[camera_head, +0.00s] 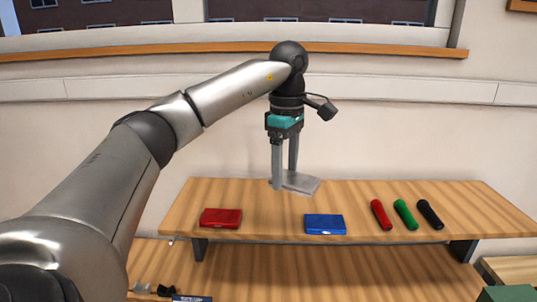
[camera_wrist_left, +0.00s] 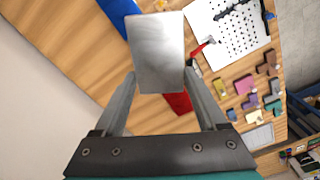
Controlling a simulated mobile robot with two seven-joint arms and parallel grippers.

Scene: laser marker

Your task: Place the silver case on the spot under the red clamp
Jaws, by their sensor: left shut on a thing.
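The silver case (camera_head: 302,183) is a flat, plain metal box. My left gripper (camera_head: 283,180) is shut on one end of it, holding it near the back edge of the upper wooden shelf. In the left wrist view the case (camera_wrist_left: 158,45) sticks out beyond the fingertips (camera_wrist_left: 160,80) of my left gripper and hides part of what lies below. A red part, seemingly the red clamp (camera_wrist_left: 201,48), shows at the edge of a white perforated board (camera_wrist_left: 225,30), beside the case in the picture. The spot under it cannot be made out. My right gripper is not in view.
A red case (camera_head: 220,218) and a blue case (camera_head: 325,225) lie on the upper shelf (camera_head: 270,200). Red (camera_head: 381,214), green (camera_head: 405,214) and black (camera_head: 430,214) cylinders lie to the right. Several small coloured pieces (camera_wrist_left: 245,85) lie near the perforated board.

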